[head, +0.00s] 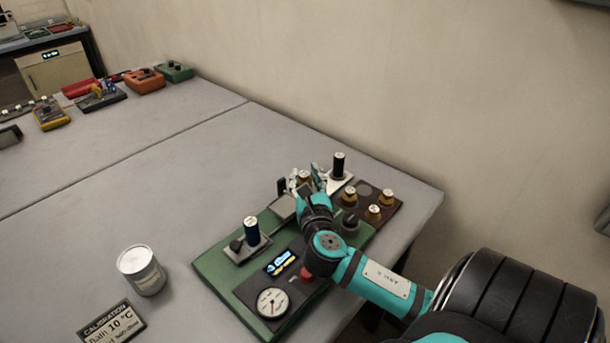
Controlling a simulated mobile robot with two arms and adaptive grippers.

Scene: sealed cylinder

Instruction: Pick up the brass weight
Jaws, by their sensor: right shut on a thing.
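My right gripper (308,183) reaches in from the lower right over the green panel. It is shut on a small brass weight (303,176), which shows between its fingers near the back edge of the panel. The fingers hide part of the weight, and I cannot tell whether it touches what is below it. Several other brass weights (386,197) stand on a dark brown block (391,211) to the right, which also has an empty round spot. My left gripper is not in view.
The green panel (222,277) carries a dark blue cylinder (251,231), a dial gauge (272,302) and a lit display (281,262). A black cylinder (339,165) stands behind the gripper. A white can (142,270) and a calibration sign (111,323) are at left. The table's middle is clear.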

